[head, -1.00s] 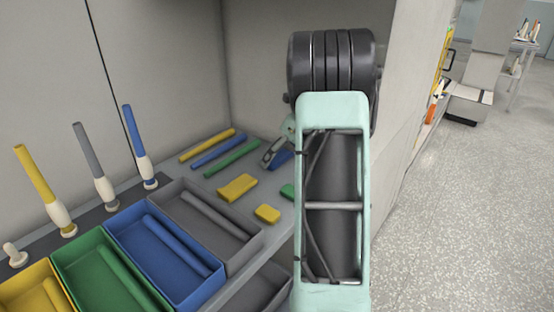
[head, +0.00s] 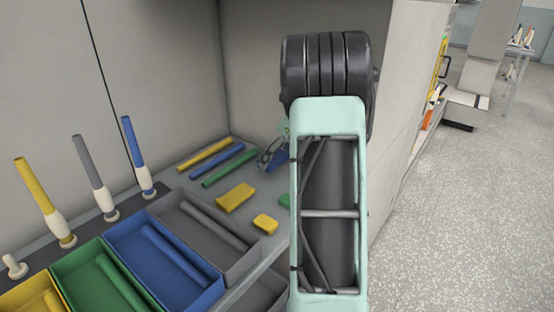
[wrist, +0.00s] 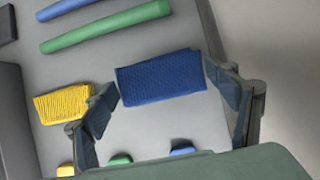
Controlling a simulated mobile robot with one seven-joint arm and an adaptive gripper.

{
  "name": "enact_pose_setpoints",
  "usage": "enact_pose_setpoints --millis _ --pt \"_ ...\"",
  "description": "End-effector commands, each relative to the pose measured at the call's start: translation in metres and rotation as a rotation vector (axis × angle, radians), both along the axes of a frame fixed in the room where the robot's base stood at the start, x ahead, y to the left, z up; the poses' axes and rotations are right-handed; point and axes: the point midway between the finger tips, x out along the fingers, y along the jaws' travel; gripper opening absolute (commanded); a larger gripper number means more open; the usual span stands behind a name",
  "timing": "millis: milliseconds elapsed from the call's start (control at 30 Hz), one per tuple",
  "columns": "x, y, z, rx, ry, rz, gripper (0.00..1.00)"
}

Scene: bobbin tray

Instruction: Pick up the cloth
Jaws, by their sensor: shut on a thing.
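A dark blue ribbed cloth (wrist: 162,77) shows in the wrist view, spanning the space between the two fingertips of my gripper (wrist: 166,86). My gripper is shut on this cloth, with one finger at each short end. In the head view my gripper (head: 270,156) is at the back right of the shelf, partly hidden behind my arm. A bit of blue beside it there is mostly covered. A yellow ribbed cloth (wrist: 60,103) lies left of my left finger in the wrist view. It also lies on the shelf in the head view (head: 235,197).
Yellow, blue and green rods (head: 229,166) lie behind the yellow cloth. A small yellow block (head: 265,224) and a green one (head: 285,200) are nearby. Coloured trays (head: 245,265) and upright bobbins (head: 140,160) stand to the left. A wall (head: 300,60) closes the back.

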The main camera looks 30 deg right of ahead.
Motion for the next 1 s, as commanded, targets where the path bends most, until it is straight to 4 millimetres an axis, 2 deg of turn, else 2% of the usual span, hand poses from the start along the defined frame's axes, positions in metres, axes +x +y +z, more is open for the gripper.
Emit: enact_pose_setpoints --millis 33,167,267,800,1000 --pt "0.001 0.000 0.016 -0.002 -0.003 0.001 0.61" --pt "0.001 0.000 0.046 -0.002 -0.003 0.001 0.61" --pt "-0.006 0.020 0.040 0.002 0.001 0.002 0.61" --pt "-0.048 0.137 0.041 0.000 -0.001 0.003 0.61" --pt "-0.059 0.169 0.040 0.001 -0.001 0.001 0.61"
